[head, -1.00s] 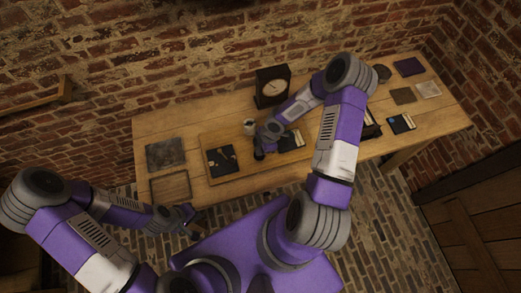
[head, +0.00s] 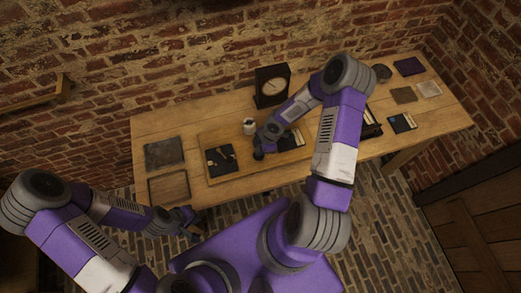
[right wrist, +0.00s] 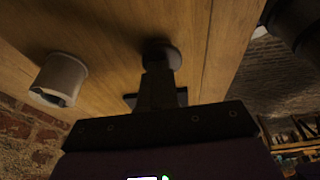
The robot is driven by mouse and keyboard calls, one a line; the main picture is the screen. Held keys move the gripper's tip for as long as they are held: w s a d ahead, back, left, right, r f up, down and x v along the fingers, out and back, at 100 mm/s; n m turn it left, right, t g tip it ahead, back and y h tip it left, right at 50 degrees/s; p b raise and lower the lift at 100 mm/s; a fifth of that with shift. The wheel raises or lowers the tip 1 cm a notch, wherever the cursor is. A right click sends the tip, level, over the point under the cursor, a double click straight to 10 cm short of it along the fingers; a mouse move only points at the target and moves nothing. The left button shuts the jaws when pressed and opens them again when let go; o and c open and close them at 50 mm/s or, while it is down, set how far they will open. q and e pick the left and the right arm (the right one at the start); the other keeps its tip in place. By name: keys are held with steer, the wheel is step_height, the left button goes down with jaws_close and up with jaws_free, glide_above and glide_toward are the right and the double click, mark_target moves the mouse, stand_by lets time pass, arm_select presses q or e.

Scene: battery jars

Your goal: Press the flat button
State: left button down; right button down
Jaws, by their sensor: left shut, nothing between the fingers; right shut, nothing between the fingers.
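My right gripper (head: 259,155) is shut and empty, low over the wooden board on the table, right of a black pad (head: 213,168). In the right wrist view its shut fingers (right wrist: 158,68) point at a dark round flat disc (right wrist: 174,58), which looks like the flat button. The fingers partly hide the disc, and I cannot tell whether they touch it. In the head view the disc is hidden by the gripper. My left gripper (head: 194,230) is near the table's front edge, shut and empty.
A white jar (head: 249,127) stands behind my right gripper and also shows in the right wrist view (right wrist: 60,78). A dark clock (head: 272,86) stands at the back. Flat dark squares (head: 410,66) lie at the right. A slate (head: 164,152) and an empty tray (head: 151,191) lie at the left.

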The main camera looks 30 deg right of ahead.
steer(key=shift+s+f, duration=0.45)
steer(key=shift+f, duration=0.15)
steer(key=shift+r, duration=0.2)
steer(key=r+p, duration=0.1)
steer(key=r, duration=0.1)
steer(key=w+r+p, duration=0.1)
steer(key=r+p, duration=0.1)
steer(key=shift+d, duration=0.1)
steer(key=w+p+v, duration=0.1)
steer(key=p+v, duration=0.1)
steer(key=v, duration=0.8)
steer(key=shift+s+r+p, duration=0.3)
steer(key=shift+s+r, duration=0.1)
steer(key=shift+s, duration=0.05)
